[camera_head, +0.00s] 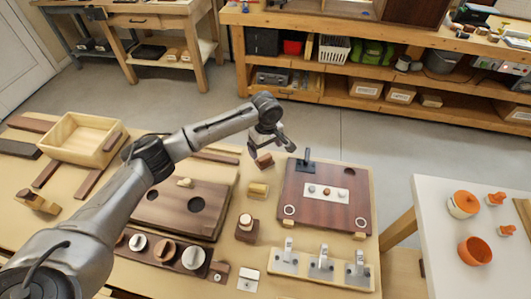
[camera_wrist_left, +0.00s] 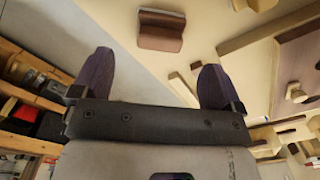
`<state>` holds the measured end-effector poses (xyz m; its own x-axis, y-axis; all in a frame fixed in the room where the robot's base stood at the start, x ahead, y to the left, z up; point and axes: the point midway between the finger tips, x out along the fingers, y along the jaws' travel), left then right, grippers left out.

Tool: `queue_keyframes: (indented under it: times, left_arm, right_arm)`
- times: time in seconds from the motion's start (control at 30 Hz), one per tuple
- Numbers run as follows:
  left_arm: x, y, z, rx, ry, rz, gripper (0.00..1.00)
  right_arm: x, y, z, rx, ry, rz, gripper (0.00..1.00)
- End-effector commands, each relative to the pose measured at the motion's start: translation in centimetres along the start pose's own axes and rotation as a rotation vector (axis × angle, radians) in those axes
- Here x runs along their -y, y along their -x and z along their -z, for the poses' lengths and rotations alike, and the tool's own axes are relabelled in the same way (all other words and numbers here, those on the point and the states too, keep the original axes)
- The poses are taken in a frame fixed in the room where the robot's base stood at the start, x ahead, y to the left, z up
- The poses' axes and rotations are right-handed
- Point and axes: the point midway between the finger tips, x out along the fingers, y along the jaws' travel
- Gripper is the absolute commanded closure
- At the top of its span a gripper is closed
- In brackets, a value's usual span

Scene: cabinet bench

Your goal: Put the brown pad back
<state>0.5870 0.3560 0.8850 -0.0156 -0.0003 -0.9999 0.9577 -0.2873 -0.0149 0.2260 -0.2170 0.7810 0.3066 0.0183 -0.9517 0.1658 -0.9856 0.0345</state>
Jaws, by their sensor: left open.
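A small brown pad (camera_head: 263,161) with a lighter, tan-edged part lies on the bench near its far edge. It also shows at the top of the left wrist view (camera_wrist_left: 160,32). My left gripper (camera_head: 272,149) is open, with its fingers apart. In the left wrist view the two dark fingers (camera_wrist_left: 154,78) have nothing between them, and the pad lies beyond their tips. From the head the gripper is just over or behind the pad; the exact height gap is hard to tell. My right gripper is not in view.
A dark red-brown panel (camera_head: 300,208) with a black handle stands right of the pad. A brown board (camera_head: 178,215) and a wooden tray (camera_head: 68,138) are to the left. Silver-levered clamps (camera_head: 320,263) line the near edge.

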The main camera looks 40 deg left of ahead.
Motion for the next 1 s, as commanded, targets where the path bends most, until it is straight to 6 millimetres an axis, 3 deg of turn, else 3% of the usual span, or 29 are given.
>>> queue_keyframes:
  times: [0.1, 0.3, 1.0]
  left_arm:
    - [0.0, 2.1, 0.0, 0.0, 0.001, -0.002, 0.08]
    - [0.0, 3.8, 0.0, 0.0, 0.001, 0.0, 0.08]
    - [0.0, 4.3, 0.0, 0.0, 0.001, 0.0, 0.08]
  right_arm:
    - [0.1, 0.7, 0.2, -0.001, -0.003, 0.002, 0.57]
    - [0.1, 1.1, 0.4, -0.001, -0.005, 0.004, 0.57]
    - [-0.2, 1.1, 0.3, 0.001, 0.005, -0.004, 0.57]
